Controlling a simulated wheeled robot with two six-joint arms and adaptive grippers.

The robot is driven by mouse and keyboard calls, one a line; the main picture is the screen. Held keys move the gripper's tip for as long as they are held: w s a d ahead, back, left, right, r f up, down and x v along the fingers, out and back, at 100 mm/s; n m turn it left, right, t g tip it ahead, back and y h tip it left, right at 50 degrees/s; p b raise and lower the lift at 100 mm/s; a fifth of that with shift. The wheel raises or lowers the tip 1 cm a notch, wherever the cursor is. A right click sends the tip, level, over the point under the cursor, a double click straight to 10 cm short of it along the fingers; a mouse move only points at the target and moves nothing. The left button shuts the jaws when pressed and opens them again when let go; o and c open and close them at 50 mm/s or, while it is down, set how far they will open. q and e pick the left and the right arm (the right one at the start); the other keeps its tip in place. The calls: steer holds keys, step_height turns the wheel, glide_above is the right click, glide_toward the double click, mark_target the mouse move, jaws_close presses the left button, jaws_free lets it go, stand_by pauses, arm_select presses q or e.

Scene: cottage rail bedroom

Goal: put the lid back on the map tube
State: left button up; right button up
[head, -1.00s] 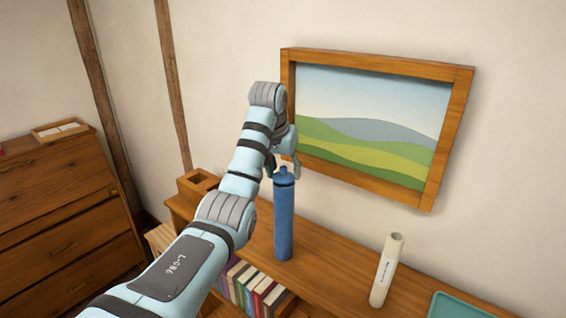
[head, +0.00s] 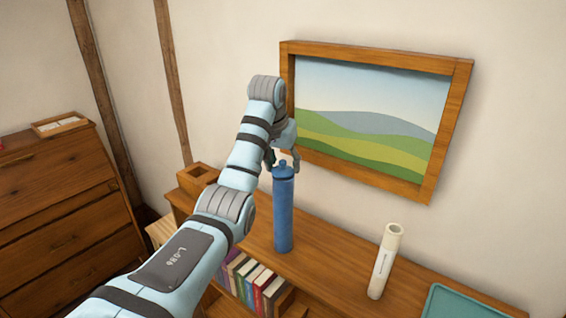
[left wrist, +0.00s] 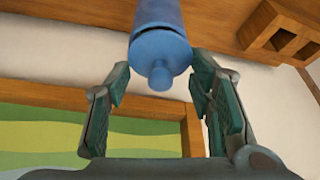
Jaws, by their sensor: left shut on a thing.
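The blue map tube (head: 283,215) stands upright on the wooden shelf top. Its blue lid (head: 283,171), with a small knob, is in line with the tube at its top end; a seam shows below it. I cannot tell whether it is fully seated. My right gripper is not in view.
A cream tube (head: 383,262) with a hollow top stands to the right, beside a teal tray (head: 460,303). A wooden box (head: 198,181) is at the shelf's left end. Books (head: 250,280) fill the shelf below. A framed picture (head: 370,125) hangs on the wall behind.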

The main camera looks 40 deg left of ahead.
arm_select(q)
steer(key=shift+w+f, duration=0.1)
steer(key=shift+f, duration=0.45)
stand_by(0.9)
steer(key=o, duration=1)
